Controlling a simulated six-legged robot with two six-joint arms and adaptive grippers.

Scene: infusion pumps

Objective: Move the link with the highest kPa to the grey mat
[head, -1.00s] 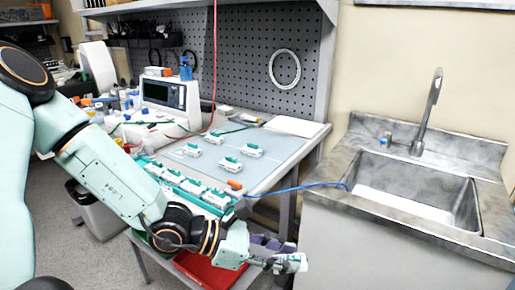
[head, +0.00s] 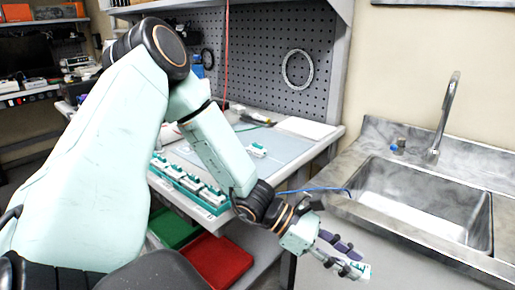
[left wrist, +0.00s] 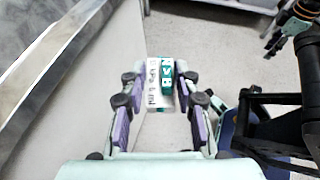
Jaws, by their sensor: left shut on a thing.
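My left gripper (head: 345,258) is shut on a white and green link (head: 364,272), held out in front of the sink cabinet. In the left wrist view the link (left wrist: 153,88) sits between the purple-padded fingers (left wrist: 160,100), above the floor. Its lettering is too small to read surely. A blue-grey mat (head: 285,142) lies on the bench top, with one similar link (head: 257,150) visible on it. My left arm hides part of the mat. A row of links (head: 190,181) stands along the bench's front edge.
A steel sink (head: 425,205) with a tall tap (head: 445,115) is at the right. A red tray (head: 218,262) and a green tray (head: 172,228) are low under the bench. A blue cable (head: 308,190) runs between bench and sink. Floor (left wrist: 215,50) is open beyond the held link.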

